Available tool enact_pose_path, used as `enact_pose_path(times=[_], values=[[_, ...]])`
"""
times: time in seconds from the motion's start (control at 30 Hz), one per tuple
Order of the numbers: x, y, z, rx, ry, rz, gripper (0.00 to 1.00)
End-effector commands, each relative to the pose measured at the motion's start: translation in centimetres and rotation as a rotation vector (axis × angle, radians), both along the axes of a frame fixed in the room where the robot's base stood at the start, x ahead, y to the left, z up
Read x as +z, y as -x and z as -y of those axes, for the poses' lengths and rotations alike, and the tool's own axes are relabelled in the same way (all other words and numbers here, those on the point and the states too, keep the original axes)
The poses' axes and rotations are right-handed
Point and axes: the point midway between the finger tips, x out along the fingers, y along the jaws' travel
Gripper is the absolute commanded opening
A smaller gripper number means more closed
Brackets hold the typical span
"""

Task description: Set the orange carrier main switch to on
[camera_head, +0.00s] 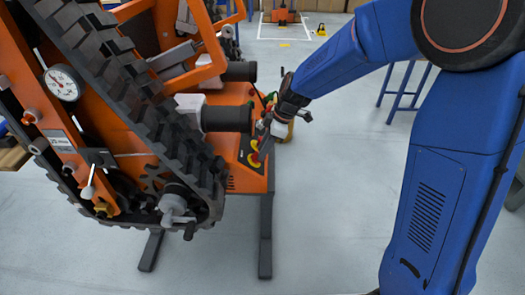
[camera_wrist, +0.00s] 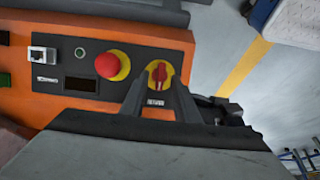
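The orange carrier (camera_head: 235,183) stands left of centre in the head view, with a dark control panel on its near end. In the wrist view the main switch (camera_wrist: 159,74) is a red rotary handle on a yellow disc, with a small label below it. The handle points roughly up and down in that picture. My gripper (camera_wrist: 158,88) is at the switch, its two dark fingers apart on either side of the handle. Whether they touch it I cannot tell. In the head view my gripper (camera_head: 266,124) hides much of the panel.
A red mushroom button (camera_wrist: 110,65) on a yellow disc sits close left of the switch. The carrier's black track (camera_head: 125,85) rises at the left. A blue stand (camera_head: 402,92) is to the right. The grey floor between is clear.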

Motion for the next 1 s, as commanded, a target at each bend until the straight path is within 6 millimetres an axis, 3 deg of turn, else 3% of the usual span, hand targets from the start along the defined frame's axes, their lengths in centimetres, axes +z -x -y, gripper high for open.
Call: enact_pose_path(times=[0.4,0.53,1.0], values=[[-0.76,0.01,-0.28,0.0,0.0,0.0,0.28],[-0.75,0.01,-0.28,0.0,0.0,0.0,0.0],[-0.76,-0.1,-0.26,-0.048,0.0,-0.041,0.0]])
